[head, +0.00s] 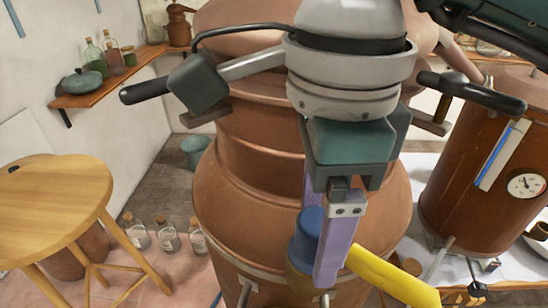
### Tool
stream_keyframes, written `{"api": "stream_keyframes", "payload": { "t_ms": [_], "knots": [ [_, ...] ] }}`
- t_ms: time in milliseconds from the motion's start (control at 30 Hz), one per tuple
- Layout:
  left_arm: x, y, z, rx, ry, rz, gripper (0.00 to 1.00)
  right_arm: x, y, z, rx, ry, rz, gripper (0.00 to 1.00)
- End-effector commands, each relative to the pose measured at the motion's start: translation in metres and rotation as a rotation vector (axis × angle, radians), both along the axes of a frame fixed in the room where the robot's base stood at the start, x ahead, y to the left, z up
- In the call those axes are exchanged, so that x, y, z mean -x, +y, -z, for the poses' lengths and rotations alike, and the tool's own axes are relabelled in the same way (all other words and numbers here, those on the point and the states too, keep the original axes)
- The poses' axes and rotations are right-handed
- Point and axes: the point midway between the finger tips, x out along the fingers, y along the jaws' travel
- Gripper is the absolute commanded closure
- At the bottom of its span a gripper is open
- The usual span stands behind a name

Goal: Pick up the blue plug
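The blue plug (304,236) stands at the lower middle of the head view, seated on a brownish spout on the front of the big copper vessel (262,175). My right gripper (322,246) points down at it from above. One lavender finger is in front of the plug's right side. The other finger shows partly behind the plug, its tip hidden. The fingers are apart with the plug at least partly between them; whether they touch it is not clear. My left gripper is not in view.
A yellow bar (395,276) lies just right of the front finger. A copper tank (455,190) with a gauge stands at the right. A round wooden table (60,205) is at the left, with glass bottles (167,238) on the floor beside it. Wall shelves (110,85) hold jars.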

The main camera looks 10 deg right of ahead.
Motion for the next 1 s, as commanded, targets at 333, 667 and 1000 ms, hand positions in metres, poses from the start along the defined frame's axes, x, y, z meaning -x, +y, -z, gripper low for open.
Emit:
{"api": "stream_keyframes", "payload": {
  "t_ms": [333, 667, 1000],
  "knots": [
    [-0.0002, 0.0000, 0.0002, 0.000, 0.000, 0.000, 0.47, -0.0002, -0.0001, -0.0005, 0.000, 0.000, 0.000, 0.59],
    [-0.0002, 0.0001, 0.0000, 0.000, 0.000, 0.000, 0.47, -0.0001, 0.0000, -0.0006, 0.000, 0.000, 0.000, 0.96],
    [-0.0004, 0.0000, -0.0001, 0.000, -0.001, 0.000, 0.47, -0.0002, 0.0001, -0.0010, -0.001, 0.000, 0.000, 1.00]
  ]
}}
